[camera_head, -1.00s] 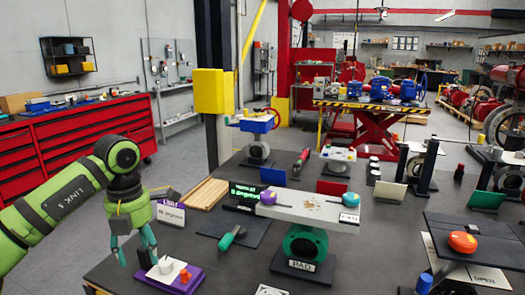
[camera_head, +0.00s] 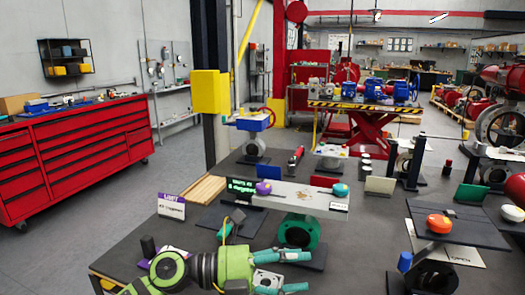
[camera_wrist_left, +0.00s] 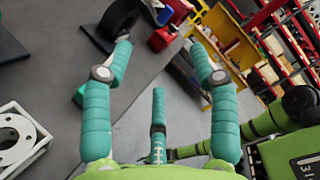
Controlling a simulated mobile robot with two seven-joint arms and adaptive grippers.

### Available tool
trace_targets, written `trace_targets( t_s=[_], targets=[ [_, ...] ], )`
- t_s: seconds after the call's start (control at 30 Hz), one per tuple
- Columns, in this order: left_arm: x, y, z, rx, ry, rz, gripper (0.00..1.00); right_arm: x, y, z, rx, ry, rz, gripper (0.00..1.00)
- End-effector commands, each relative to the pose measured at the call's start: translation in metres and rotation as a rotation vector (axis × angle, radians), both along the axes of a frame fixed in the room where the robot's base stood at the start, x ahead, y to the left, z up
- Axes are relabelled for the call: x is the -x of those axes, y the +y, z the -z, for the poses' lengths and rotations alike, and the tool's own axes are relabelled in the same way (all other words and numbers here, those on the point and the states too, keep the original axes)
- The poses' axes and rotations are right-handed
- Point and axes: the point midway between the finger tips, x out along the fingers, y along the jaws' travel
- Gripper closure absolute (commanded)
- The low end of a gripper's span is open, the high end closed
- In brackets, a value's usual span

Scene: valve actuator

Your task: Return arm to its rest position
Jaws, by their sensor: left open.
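My left arm, green with teal fingers, lies low across the bottom of the head view, with its gripper (camera_head: 288,271) pointing right. The gripper is open and empty, in front of the green ring-shaped valve body (camera_head: 300,230). In the left wrist view the teal fingers (camera_wrist_left: 160,80) are spread apart with nothing between them. The purple base (camera_head: 147,262) behind the arm is partly hidden. My right gripper does not show.
An orange knob (camera_head: 439,223) sits on a dark platform at right. A red tool cabinet (camera_head: 75,155) stands left, with open floor beside it.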

Motion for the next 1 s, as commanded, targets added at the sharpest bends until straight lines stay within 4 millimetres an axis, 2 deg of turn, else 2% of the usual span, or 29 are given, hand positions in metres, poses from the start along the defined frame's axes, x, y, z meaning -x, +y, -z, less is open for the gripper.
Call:
trace_targets(
  t_s=[0.03,0.1,0.17,0.23,0.27,0.37,0.47,0.5,0.57,0.6,0.7,0.8,1.0],
  targets=[
    [0.001,-0.002,-0.013,0.152,0.071,-0.061,0.4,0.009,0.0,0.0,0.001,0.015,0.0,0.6],
    [-0.007,0.008,-0.031,0.353,0.175,-0.176,0.4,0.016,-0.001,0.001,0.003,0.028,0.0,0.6],
    [-0.018,0.025,-0.039,0.51,0.282,-0.288,0.4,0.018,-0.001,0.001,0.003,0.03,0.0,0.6],
    [-0.032,0.053,-0.035,0.67,0.423,-0.435,0.4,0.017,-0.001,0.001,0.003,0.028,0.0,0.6],
    [-0.038,0.066,-0.03,0.733,0.486,-0.504,0.4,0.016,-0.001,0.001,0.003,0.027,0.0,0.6],
    [-0.05,0.116,0.008,0.902,0.717,-0.743,0.4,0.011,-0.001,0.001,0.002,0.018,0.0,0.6],
    [-0.045,0.163,0.067,1.009,0.964,-0.998,0.4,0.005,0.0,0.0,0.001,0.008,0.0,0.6],
    [-0.037,0.179,0.092,1.033,1.058,-1.095,0.4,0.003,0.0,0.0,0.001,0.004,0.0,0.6],
    [-0.02,0.199,0.13,1.053,1.197,-1.234,0.4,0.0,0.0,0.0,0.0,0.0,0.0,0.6],
    [-0.005,0.21,0.154,1.053,1.288,-1.323,0.4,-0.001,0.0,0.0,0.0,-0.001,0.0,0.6],
    [0.038,0.23,0.208,1.027,1.499,-1.524,0.4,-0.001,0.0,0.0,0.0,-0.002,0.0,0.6],
    [0.081,0.24,0.244,0.977,1.66,-1.673,0.4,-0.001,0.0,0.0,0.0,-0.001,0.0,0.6],
    [0.153,0.247,0.285,0.859,1.894,-1.875,0.4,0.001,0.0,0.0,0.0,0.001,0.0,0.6]
  ],
)
